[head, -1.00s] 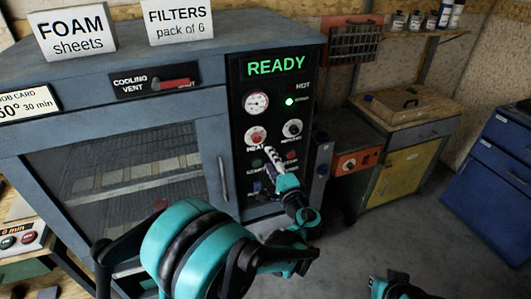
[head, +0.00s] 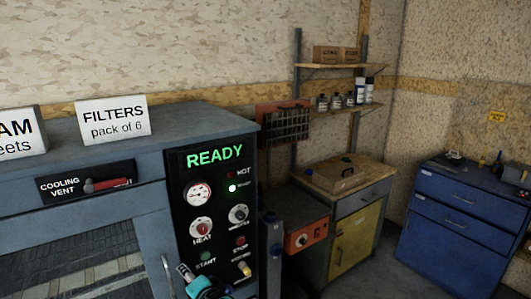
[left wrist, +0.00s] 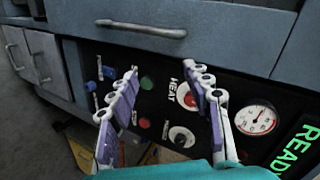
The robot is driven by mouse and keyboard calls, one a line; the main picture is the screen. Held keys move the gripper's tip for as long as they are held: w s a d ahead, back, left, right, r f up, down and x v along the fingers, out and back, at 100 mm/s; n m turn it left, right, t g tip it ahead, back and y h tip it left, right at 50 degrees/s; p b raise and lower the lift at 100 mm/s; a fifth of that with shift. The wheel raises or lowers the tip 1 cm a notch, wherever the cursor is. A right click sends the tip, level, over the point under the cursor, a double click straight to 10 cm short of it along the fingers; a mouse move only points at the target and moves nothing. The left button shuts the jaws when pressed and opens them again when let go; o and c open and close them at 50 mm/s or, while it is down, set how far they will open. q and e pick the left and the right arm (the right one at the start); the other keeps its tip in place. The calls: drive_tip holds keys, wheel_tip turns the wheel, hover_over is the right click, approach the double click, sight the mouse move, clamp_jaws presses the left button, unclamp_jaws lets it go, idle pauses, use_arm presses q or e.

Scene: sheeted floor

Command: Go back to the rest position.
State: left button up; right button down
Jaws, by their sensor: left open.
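My left gripper (head: 184,272) shows at the bottom edge of the head view, in front of the lower part of the oven's black control panel (head: 180,163). In the left wrist view its two purple-padded fingers (left wrist: 162,72) are spread apart with nothing between them. The panel is behind them there, turned on its side, with the HEAT knob (left wrist: 187,97) beside the right finger. I cannot tell how far the fingertips are from the panel. My right gripper is not in either view.
The grey oven (head: 150,215) fills the left, with a FILTERS sign (head: 113,119) on top. Its display reads READY. An orange box (head: 306,238), a wooden-topped cabinet (head: 357,230) and a blue drawer unit (head: 455,225) stand to the right. Grey floor lies between them.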

use_arm(q)
drive_tip(key=s+d+f+n+g+h, duration=0.1)
drive_tip(key=s+f+n+h, duration=0.1)
drive_tip(key=s, duration=0.8)
drive_tip(key=s+d+f+n+g+h, duration=0.2)
drive_tip(key=s+n+h, duration=0.3)
drive_tip(key=s, duration=0.5)
drive_tip(key=shift+d+f+h, duration=0.3)
drive_tip(key=shift+f+h, duration=0.2)
drive_tip(key=shift+f, duration=0.15)
drive_tip(key=shift+w, duration=0.1)
